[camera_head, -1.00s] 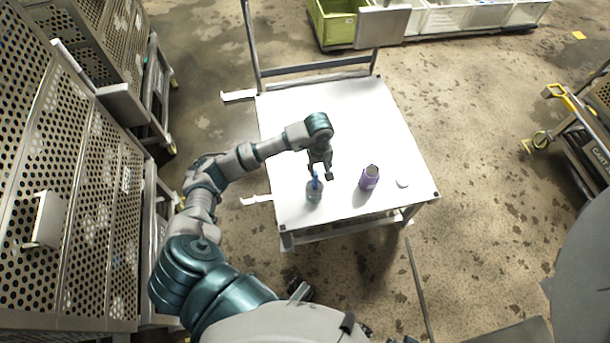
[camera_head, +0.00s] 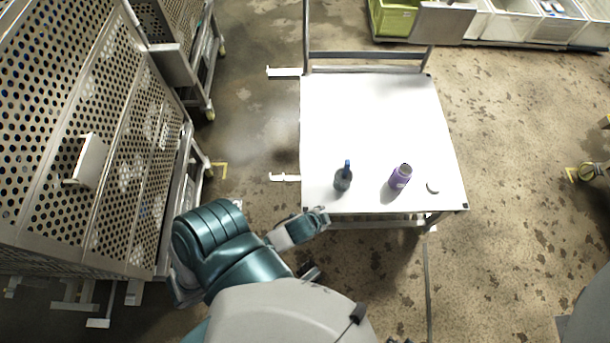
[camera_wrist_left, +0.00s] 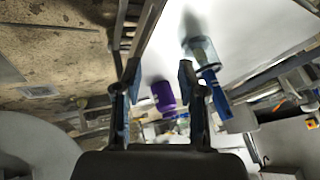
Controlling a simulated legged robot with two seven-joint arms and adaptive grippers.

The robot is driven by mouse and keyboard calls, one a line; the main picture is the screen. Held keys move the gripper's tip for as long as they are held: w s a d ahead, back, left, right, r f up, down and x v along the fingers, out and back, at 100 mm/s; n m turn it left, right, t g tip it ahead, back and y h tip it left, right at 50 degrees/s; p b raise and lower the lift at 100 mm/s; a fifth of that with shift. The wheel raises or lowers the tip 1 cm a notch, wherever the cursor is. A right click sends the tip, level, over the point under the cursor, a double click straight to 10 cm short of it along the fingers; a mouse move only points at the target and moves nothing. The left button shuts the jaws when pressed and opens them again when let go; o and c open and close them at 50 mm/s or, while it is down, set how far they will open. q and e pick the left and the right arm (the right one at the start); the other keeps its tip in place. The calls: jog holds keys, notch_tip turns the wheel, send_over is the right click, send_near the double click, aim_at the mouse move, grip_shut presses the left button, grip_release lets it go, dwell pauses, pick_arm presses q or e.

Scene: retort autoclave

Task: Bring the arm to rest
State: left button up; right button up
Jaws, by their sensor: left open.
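My left arm (camera_head: 292,232) is folded back close to my body, at the near left edge of the white table. In the left wrist view my left gripper (camera_wrist_left: 159,75) is open, with nothing between its fingers. My right gripper is not in view.
The white table (camera_head: 375,115) is bare behind the bottles. Perforated metal racks (camera_head: 75,130) stand close on the left. A green crate (camera_head: 394,18) and white bins stand at the back.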

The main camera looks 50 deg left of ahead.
pick_arm(q)
jog(key=s+d+f+n+g, duration=0.1)
jog(key=s+g, duration=0.1)
jog(key=s, duration=0.3)
jog(key=s+d+f+n+g+h, duration=0.1)
jog(key=s+f+g, duration=0.1)
jog(key=s, duration=0.3)
jog(key=shift+s+d+n, duration=0.15)
jog(key=shift+n, duration=0.25)
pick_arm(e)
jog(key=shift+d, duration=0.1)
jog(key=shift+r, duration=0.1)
pick_arm(q)
jog(key=s+f+p, duration=0.4)
jog(key=f+p, duration=0.2)
jog(key=f, duration=1)
jog(key=shift+a+f+g, duration=0.2)
jog(key=shift+f+g, duration=0.05)
jog(key=shift+g, duration=0.15)
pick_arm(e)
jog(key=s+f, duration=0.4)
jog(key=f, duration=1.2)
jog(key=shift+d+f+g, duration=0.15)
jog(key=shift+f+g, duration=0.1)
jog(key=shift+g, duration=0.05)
